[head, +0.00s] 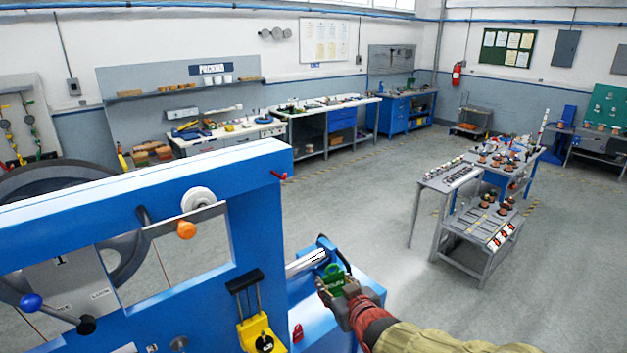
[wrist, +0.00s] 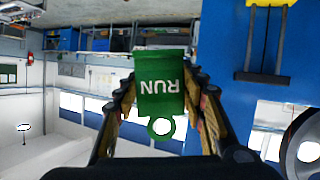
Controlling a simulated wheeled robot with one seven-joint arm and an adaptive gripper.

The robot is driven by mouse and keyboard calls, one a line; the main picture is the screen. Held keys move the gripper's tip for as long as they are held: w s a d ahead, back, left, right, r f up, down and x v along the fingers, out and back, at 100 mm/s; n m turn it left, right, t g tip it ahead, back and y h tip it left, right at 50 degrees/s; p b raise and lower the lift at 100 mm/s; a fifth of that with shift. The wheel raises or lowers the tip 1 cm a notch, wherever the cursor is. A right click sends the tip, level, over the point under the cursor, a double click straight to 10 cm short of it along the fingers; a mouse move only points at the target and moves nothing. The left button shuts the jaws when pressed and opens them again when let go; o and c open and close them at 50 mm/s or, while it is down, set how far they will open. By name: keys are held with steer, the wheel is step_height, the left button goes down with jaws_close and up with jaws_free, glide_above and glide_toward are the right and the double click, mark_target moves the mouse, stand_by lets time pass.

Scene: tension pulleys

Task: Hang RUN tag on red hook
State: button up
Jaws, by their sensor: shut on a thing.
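The green RUN tag (wrist: 160,88) is held between the two fingers of my gripper (wrist: 166,98) in the wrist view. Its lettering appears upside down there, and its ring with a hole points toward the palm. In the head view the green tag (head: 335,277) shows at the tip of my gripper (head: 338,289), beside the blue machine. A small red hook-like piece (head: 279,175) sticks out from the right end of the machine's upper blue beam. My gripper is below and to the right of it, apart from it. The hook is not clear in the wrist view.
The blue machine (head: 258,225) fills the left foreground, with an orange knob (head: 186,230) and a yellow bracket (head: 262,333). A small red piece (head: 298,333) is low on it. A grey cart (head: 482,235) stands right; open floor lies between.

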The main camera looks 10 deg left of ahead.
steer(key=s+a+r+p, duration=0.1)
steer(key=s+r+p, duration=0.15)
steer(key=r, duration=0.55)
steer(key=s+a+r+n+p, duration=0.15)
steer(key=r+p, duration=0.25)
steer(key=r, duration=0.4)
steer(key=s+a+r+p, duration=0.15)
steer(key=r+p, duration=0.25)
steer(key=r, duration=0.5)
steer(key=w+a+f+b, duration=0.2)
steer(key=w+a+b, duration=0.5)
steer(key=a+b, duration=0.1)
steer(key=shift+w+g+y+b, duration=0.15)
steer(key=shift+g+y+b, duration=0.2)
steer(key=shift+b, duration=0.3)
steer(key=shift+a+f, duration=0.1)
steer(key=shift+f, duration=0.05)
steer(key=o, duration=1.2)
